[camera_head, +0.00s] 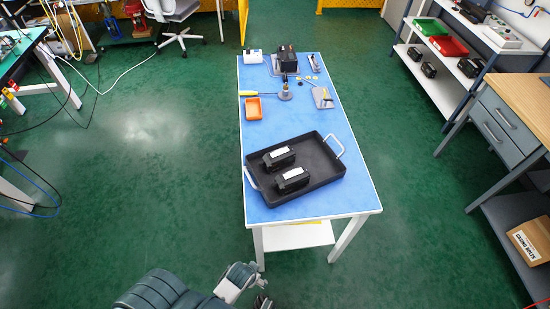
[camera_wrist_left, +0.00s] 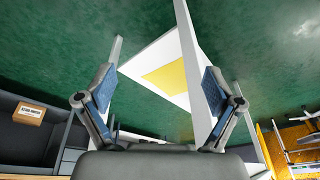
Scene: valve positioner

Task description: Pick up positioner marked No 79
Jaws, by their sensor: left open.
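Two black positioners with white top labels lie in a black tray (camera_head: 328,167) at the near end of the blue-topped table (camera_head: 345,199). One positioner (camera_head: 278,159) is farther back; the other (camera_head: 292,181) is nearer and slightly to the right. The label text is too small to read, so I cannot tell which is No 79. My left gripper (camera_head: 262,300) is at the bottom edge of the head view, short of the table and partly cut off. In the left wrist view its fingers (camera_wrist_left: 158,88) are spread and empty. My right gripper is not in view.
An orange bin (camera_head: 253,109), a yellow-handled screwdriver (camera_head: 258,93) and a black device (camera_head: 287,61) occupy the table's far part. The tray has silver handles. Green floor lies open left of the table; a shelf rack and a drawer bench (camera_head: 505,120) stand right.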

